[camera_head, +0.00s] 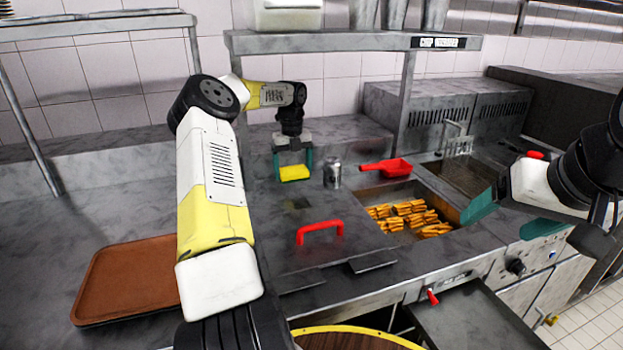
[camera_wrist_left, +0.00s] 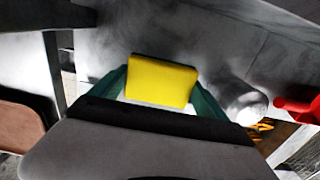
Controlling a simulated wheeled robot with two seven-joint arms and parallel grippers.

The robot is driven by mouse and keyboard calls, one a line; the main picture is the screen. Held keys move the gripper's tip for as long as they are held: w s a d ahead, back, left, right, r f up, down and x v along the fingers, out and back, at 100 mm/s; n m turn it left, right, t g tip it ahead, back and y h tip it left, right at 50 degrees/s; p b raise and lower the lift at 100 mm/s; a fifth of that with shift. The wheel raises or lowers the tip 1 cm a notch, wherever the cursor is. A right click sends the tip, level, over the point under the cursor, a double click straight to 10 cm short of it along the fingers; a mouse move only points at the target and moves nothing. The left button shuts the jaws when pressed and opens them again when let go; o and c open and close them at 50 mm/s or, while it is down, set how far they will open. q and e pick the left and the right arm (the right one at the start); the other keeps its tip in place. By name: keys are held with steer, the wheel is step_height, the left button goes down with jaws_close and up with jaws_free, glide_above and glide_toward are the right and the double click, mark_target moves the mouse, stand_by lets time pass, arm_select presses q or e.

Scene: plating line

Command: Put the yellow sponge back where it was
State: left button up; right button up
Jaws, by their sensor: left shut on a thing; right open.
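The yellow sponge (camera_head: 294,173) is between the teal fingers of my left gripper (camera_head: 293,164), which is shut on it. In the left wrist view the sponge (camera_wrist_left: 162,80) shows between the two fingertips. The gripper points down behind the metal lid with a red handle (camera_head: 320,228), left of a small metal shaker (camera_head: 332,174). I cannot tell whether the sponge touches the counter. My right gripper (camera_head: 512,218) is open and empty at the right, in front of the fryer area. The frames do not mark the sponge's former place.
A red scoop (camera_head: 388,167) lies behind a bin of fries (camera_head: 383,213). A fryer basket (camera_head: 458,146) is farther right. A brown tray (camera_head: 92,297) lies on the left counter. A shelf (camera_head: 300,42) hangs above the back. The left counter behind the tray is clear.

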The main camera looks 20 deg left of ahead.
mark_target(294, 191)
arm_select(q)
steer(key=shift+f, duration=2.35)
steer(key=shift+f, duration=0.1)
steer(key=shift+f, duration=0.25)
steer(key=o, duration=1.3)
steer(key=shift+r, duration=0.1)
steer(key=r, duration=0.8)
steer(key=shift+w, duration=0.35)
